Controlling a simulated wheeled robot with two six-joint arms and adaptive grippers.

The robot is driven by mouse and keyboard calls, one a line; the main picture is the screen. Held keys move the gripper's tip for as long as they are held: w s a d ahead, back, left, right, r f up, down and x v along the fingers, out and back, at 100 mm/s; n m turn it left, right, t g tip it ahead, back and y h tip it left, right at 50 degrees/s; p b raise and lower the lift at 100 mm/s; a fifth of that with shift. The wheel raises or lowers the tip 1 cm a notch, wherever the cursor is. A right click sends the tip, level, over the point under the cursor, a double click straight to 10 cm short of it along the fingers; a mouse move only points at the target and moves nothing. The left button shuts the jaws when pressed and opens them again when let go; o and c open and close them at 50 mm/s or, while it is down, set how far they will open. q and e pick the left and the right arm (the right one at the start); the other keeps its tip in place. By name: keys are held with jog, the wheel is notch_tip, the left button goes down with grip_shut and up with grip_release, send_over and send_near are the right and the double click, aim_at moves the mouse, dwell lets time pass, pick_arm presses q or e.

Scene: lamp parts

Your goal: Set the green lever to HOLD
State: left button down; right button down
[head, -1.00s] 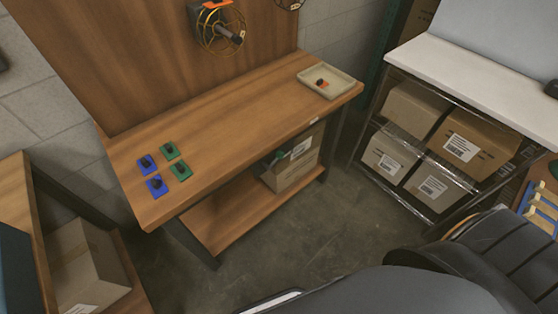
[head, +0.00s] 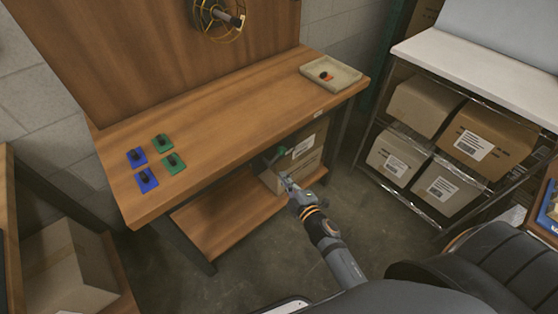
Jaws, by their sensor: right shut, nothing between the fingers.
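A small dark-green part (head: 275,155), which looks like the green lever, shows below the workbench's front edge, in front of a cardboard box. It is too small to read any HOLD mark or to tell its setting. My right gripper (head: 285,177) is shut and empty. It is just below the green part in the picture, with its arm coming up from the lower right. I cannot tell whether its tip touches the part. My left gripper is out of view.
The wooden workbench (head: 235,107) carries blue plates (head: 147,180) and green plates (head: 174,163) with black knobs, and a beige tray (head: 345,74). A cardboard box (head: 305,160) stands on its lower shelf. A rack with boxes (head: 470,140) is at right.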

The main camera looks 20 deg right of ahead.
aim_at(276, 157)
jog(key=shift+r, duration=0.4)
jog(key=w, duration=0.3)
jog(key=w+a, duration=0.1)
jog(key=w, duration=0.2)
jog(key=w+f, duration=0.1)
jog(key=w, duration=0.3)
jog(key=shift+a+f, duration=0.1)
jog(key=shift+a, duration=0.1)
jog(key=d, duration=0.1)
jog(key=d+f+b, duration=0.1)
jog(key=w+d, duration=0.1)
jog(key=shift+w+d+f+b, duration=0.1)
jog(key=shift+d+f+b, duration=0.1)
jog(key=shift+f+b, duration=0.2)
